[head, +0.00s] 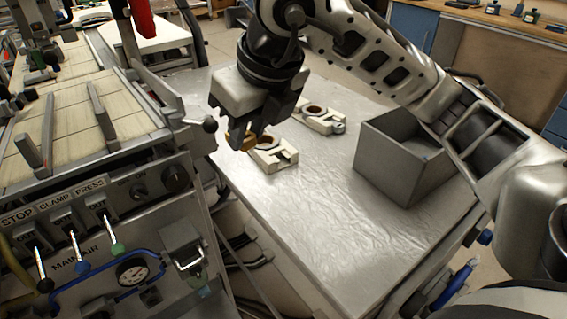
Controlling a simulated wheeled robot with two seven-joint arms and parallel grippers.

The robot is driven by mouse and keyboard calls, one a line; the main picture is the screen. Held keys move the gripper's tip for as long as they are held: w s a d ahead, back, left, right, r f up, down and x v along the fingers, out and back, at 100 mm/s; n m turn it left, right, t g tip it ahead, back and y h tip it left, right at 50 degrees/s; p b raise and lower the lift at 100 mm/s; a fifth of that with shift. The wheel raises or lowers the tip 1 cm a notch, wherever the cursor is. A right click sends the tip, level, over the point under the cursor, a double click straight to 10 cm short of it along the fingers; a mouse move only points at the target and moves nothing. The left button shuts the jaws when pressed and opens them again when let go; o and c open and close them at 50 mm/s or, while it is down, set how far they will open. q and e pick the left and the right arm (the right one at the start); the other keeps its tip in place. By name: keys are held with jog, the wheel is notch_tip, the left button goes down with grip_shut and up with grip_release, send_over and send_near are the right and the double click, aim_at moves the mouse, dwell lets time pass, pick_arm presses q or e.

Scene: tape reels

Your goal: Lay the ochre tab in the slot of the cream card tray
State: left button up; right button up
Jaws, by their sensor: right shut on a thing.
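My right gripper (245,128) points down over the left part of the metal table, shut on the ochre tab (238,141). Its fingers hide much of the tab. Just below and to the right is a cream card tray (283,164), partly covered by the gripper and tab in this view. I cannot tell whether the tab touches this tray. A second cream tray (322,128), with a dark round ring in it, lies further back to the right. My left gripper is not in view.
A grey open box (388,167) stands on the right of the metal table (320,215). The table's front is clear.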

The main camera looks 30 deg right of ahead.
jog(key=shift+m+h, duration=0.4)
jog(key=shift+m, duration=0.6)
jog(key=shift+w+d+f, duration=0.1)
jog(key=shift+w+d, duration=0.1)
jog(key=w+d+f, duration=0.2)
jog(key=d+f, duration=0.1)
jog(key=f, duration=0.1)
jog(key=w+d+f, duration=0.2)
jog(key=d+f, duration=0.2)
jog(key=w+d+f+b, duration=0.1)
jog(key=w+d+f, duration=0.2)
jog(key=d+f, duration=0.1)
jog(key=shift+w+d+f, duration=0.1)
jog(key=shift+d+f, duration=0.15)
jog(key=shift+f, duration=0.1)
